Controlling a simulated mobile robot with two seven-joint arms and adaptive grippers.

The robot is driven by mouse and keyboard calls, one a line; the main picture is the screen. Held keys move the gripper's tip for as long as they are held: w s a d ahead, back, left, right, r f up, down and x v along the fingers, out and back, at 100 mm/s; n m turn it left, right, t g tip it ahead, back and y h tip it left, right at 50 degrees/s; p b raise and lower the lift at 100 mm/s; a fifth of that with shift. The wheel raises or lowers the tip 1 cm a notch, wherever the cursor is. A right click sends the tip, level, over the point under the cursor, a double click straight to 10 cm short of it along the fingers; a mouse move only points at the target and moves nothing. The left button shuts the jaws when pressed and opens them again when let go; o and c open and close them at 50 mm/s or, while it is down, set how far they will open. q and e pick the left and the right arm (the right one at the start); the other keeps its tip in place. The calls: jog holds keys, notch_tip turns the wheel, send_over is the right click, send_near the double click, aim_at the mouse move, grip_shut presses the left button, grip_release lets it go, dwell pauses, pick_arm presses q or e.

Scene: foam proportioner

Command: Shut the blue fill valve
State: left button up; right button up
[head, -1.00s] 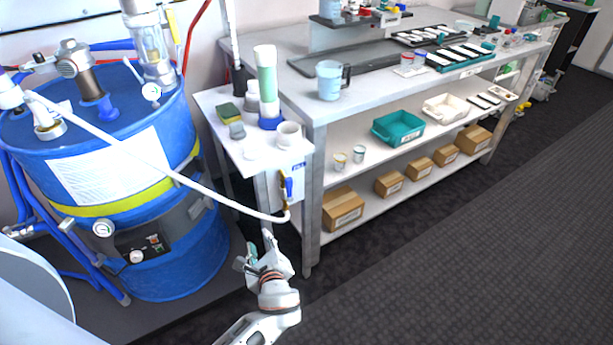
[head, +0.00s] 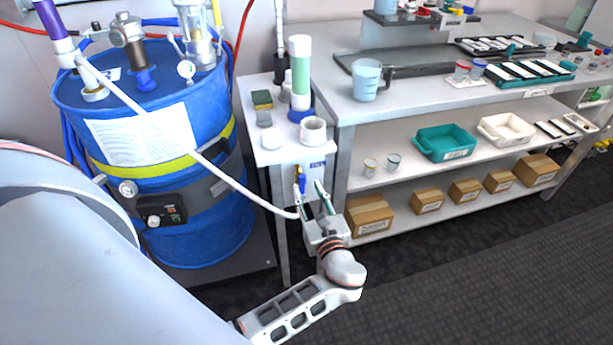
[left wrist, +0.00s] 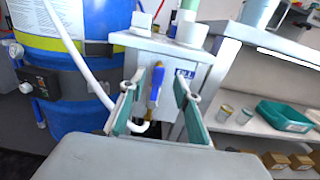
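The blue fill valve (head: 301,182) has an upright blue lever on a brass body. It is mounted on the front of a small white stand, beside a blue-lettered label, with a white hose elbow below it. In the left wrist view the blue lever (left wrist: 157,82) stands nearly upright between the fingers. My left gripper (head: 312,196) is open at the valve, one finger on each side of the lever in the picture. In the left wrist view the gripper (left wrist: 159,92) shows gaps on both sides of the lever; I see no contact. My right gripper is not in view.
A white hose (head: 215,172) runs from the blue drum (head: 210,225) to the valve. The small stand (head: 270,155) carries a green-filled cylinder (head: 300,75) and cups. The workbench (head: 345,130) and its shelves with boxes stand close on the right. Dark floor in front is free.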

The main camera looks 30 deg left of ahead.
aim_at(303, 178)
pick_arm(q)
jog(key=x, duration=0.6)
jog(key=shift+w+a, duration=0.2)
grip_shut()
